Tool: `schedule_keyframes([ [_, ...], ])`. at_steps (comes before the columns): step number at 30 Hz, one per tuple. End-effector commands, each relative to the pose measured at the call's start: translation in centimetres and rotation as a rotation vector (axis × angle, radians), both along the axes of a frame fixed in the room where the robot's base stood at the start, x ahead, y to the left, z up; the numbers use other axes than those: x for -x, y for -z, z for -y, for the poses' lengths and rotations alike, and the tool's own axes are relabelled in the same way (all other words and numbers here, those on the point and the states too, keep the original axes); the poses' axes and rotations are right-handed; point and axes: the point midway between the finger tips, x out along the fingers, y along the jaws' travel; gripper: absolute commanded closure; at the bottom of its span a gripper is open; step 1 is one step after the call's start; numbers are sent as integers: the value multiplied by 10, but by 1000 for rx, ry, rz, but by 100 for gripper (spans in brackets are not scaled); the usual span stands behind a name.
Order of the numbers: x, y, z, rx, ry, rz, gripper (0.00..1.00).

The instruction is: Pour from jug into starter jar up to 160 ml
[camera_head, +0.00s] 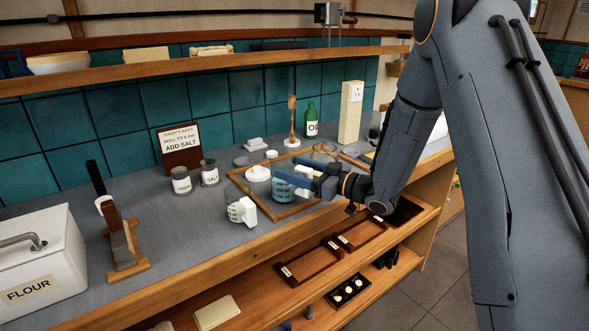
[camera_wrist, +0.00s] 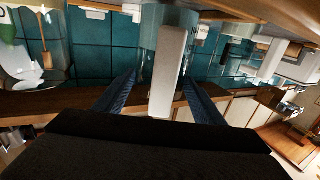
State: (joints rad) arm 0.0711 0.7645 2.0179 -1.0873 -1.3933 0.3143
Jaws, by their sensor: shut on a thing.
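My gripper (camera_head: 290,172) has its blue fingers around the white handle (camera_head: 303,174) of a clear jug (camera_head: 283,191) with dark markings, over the wooden-rimmed tray (camera_head: 236,181). In the wrist view the white handle (camera_wrist: 171,68) stands between the two fingers (camera_wrist: 160,88), with the clear jug body (camera_wrist: 150,28) behind it. I cannot tell whether the jug touches the tray, nor its liquid level. A clear glass vessel (camera_head: 325,151) stands behind my gripper, partly hidden; I cannot tell which is the starter jar.
A white round piece (camera_head: 257,174) sits left of my gripper. Two labelled jars (camera_head: 181,181), a sign (camera_head: 181,150), a green bottle (camera_head: 311,121) and a flour bin (camera_head: 35,262) stand around. A shelf (camera_head: 150,68) runs above.

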Motion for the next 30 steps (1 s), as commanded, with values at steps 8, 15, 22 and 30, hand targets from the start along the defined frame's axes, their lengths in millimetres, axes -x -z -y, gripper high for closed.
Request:
schedule_keyframes([
  [8,0,6,0,0,0,1,90],
  [15,0,7,0,0,0,1,35],
  [22,0,7,0,-1,0,1,15],
  [30,3,8,5,1,1,-2,15],
])
